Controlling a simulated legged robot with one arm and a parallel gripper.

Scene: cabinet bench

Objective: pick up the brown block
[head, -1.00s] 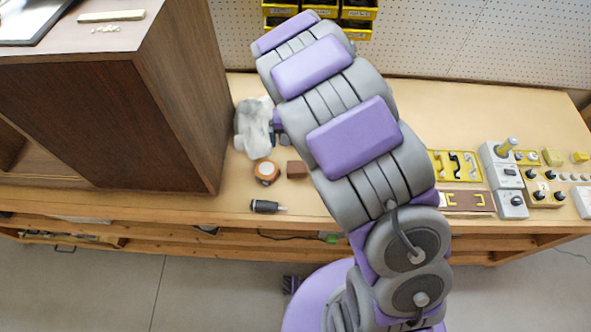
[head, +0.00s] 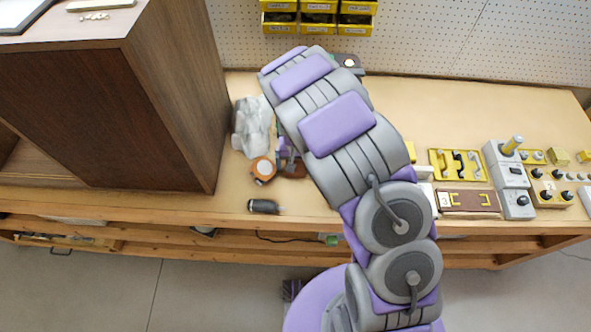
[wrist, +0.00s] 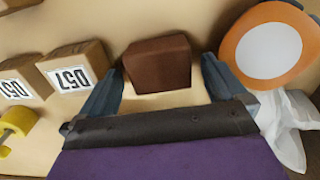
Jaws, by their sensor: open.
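The brown block (wrist: 158,64) sits on the bench top, and in the wrist view it lies between and just beyond the fingertips of my gripper (wrist: 158,80). The two dark fingers are spread apart, with bench surface showing between the block and the palm. In the head view the block (head: 297,170) is partly hidden by my gripper (head: 287,160), which is over or beside it. Whether the fingers touch the block cannot be told.
An orange and white round roll (head: 263,169) is close beside the block, with a crumpled clear bag (head: 251,128) behind it. Labelled boxes (wrist: 77,75) are on the other side. A dark-handled tool (head: 264,206) lies near the front edge. A wooden cabinet (head: 175,90) stands left.

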